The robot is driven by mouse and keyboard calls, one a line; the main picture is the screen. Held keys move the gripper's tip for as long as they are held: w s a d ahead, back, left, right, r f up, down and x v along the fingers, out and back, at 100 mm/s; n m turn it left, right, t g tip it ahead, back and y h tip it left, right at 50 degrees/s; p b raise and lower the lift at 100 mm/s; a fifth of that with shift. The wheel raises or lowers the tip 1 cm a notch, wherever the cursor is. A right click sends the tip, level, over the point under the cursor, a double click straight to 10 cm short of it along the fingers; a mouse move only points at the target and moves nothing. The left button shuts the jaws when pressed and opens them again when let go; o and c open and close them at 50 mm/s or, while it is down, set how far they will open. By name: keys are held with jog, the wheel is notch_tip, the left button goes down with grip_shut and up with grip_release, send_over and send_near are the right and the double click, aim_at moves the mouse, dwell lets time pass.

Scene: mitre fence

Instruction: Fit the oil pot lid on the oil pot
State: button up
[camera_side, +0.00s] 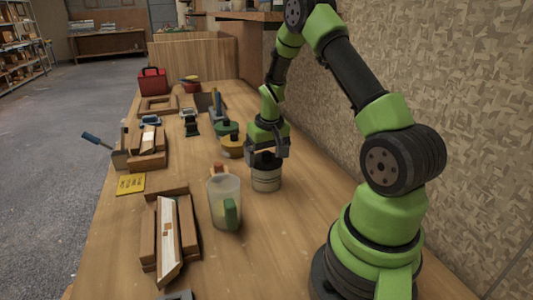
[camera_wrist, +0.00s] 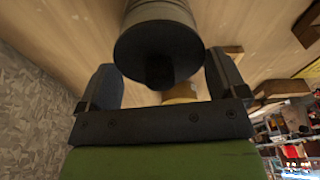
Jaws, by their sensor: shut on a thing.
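The oil pot (camera_side: 266,181) is a pale grey cylinder standing upright on the bench, right of the clear jug. The dark, round oil pot lid (camera_side: 265,160) is at the pot's top, below my gripper (camera_side: 267,150). In the wrist view the lid (camera_wrist: 150,45) faces the camera with a dark knob, and the pot (camera_wrist: 158,10) shows behind it. My gripper (camera_wrist: 162,82) has a finger on each side of the lid and is shut on it. The exact contact and any gap between lid and pot cannot be told.
A clear jug (camera_side: 221,190) with a green handle stands just left of the pot. A yellow and green round item (camera_side: 232,147) is behind. Wooden blocks (camera_side: 152,236), a yellow note (camera_side: 131,184) and a red toolbox (camera_side: 152,81) lie leftward.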

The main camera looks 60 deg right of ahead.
aim_at(269, 163)
jog(key=o, duration=0.6)
jog(key=s+a+r+n+t, duration=0.1)
jog(key=a+r, duration=0.3)
jog(key=r, duration=0.5)
jog(key=s+a+r+t, duration=0.1)
jog(key=a+r, duration=0.3)
jog(key=r, duration=0.4)
jog(key=s+a+r+n+t+y, duration=0.1)
jog(key=s+a+r+t, duration=0.1)
jog(key=s+a, duration=0.4)
jog(key=s+a+r+n+t+y, duration=0.1)
jog(key=s+a+r, duration=0.3)
jog(key=a, duration=0.6)
jog(key=shift+s+r+n+t+y, duration=0.3)
jog(key=shift+s+r+t+y, duration=0.15)
jog(key=shift+s, duration=0.5)
